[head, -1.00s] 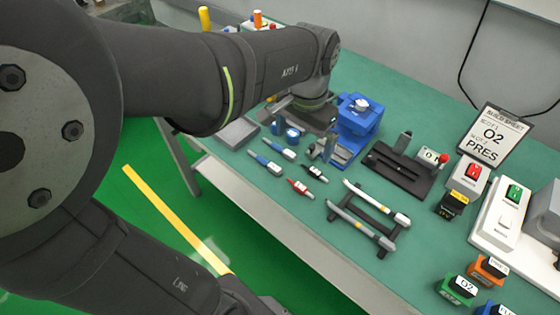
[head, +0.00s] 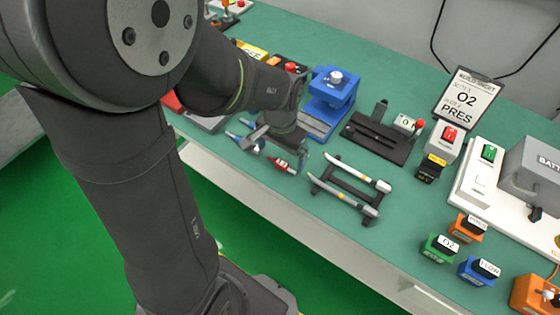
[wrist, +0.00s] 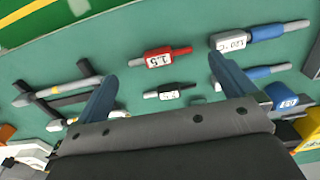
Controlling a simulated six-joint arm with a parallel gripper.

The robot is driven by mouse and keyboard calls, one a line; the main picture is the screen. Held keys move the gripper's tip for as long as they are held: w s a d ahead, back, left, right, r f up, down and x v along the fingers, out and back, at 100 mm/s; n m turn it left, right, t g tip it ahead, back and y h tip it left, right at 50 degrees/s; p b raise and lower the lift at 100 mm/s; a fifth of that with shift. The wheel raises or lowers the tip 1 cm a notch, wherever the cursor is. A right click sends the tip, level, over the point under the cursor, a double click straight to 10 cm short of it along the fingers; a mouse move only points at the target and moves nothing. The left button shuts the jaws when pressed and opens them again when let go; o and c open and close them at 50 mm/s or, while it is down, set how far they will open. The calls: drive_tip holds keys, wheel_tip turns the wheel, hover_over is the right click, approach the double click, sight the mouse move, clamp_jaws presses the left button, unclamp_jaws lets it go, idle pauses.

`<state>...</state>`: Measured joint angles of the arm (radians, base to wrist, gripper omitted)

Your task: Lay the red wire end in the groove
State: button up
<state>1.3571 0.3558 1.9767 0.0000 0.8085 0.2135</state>
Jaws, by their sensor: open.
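Nothing is held. A black plate with a long slot (head: 380,138) lies to the right in the head view; I cannot tell whether this is the groove.
A blue piece (wrist: 256,37) lies close beside the right finger. A black rack with two pen-like tools (head: 348,187) stands right of my gripper. A blue fixture (head: 330,92) stands behind it. Labelled orange, green and blue blocks are at lower right, with open bench between.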

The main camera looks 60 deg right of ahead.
sight(281, 163)
drive_tip(key=shift+d+f, duration=0.1)
drive_tip(key=shift+f, duration=1.7)
drive_tip(key=shift+c, duration=0.4)
drive_tip(key=c, duration=0.6)
drive_tip(key=shift+c, duration=0.2)
drive_tip(key=shift+r, duration=0.15)
